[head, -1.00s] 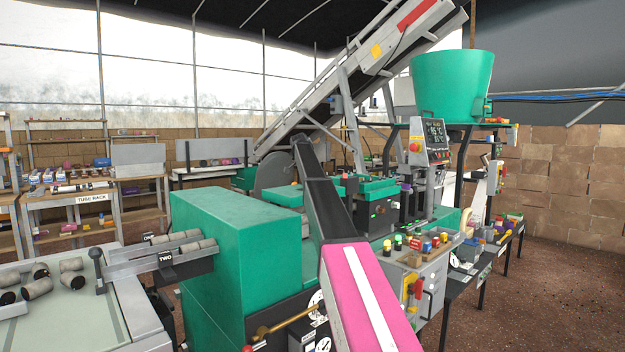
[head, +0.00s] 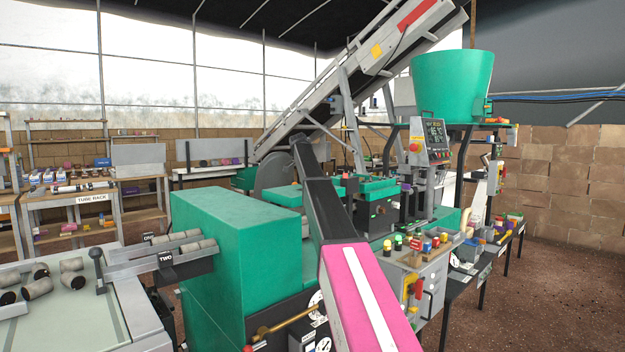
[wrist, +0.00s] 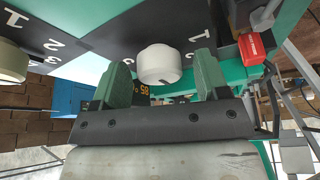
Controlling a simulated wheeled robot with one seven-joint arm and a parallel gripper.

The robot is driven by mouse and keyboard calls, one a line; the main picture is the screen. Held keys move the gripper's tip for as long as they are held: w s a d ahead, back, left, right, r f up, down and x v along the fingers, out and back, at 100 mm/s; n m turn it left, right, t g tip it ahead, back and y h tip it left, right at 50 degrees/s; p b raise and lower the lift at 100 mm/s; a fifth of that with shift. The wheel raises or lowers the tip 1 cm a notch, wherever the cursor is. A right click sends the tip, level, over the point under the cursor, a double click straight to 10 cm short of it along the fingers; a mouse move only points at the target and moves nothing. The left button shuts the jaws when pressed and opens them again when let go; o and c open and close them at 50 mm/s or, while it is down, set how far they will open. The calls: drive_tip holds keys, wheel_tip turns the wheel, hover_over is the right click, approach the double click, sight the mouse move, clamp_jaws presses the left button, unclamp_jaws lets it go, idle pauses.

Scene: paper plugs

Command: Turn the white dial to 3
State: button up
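In the wrist view a white dial (wrist: 158,65) sits on a black plate in the middle, with a small dark mark near its lower edge. A white 1 shows to its right, and a partly hidden figure to its left. My gripper (wrist: 161,60) is open, its two green fingers on either side of the dial with a visible gap on each side. I cannot tell how deep the fingertips reach around it. A cream dial (wrist: 10,62) is at the left edge, beside the figures 1, 2 and 3. In the head view my arm hides the gripper.
A red block (wrist: 256,47) is close to the right finger in the wrist view, and a blue box (wrist: 72,95) is at left. In the head view a green machine housing (head: 240,245) stands left of my arm, and a control panel with coloured buttons (head: 415,246) stands right.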

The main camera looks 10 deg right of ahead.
drive_tip(key=w+v, duration=0.1)
drive_tip(key=v, duration=0.9)
drive_tip(key=shift+s+a+r, duration=0.2)
drive_tip(key=shift+s+r, duration=0.2)
drive_tip(key=shift+s, duration=0.1)
drive_tip(key=shift+d, duration=0.1)
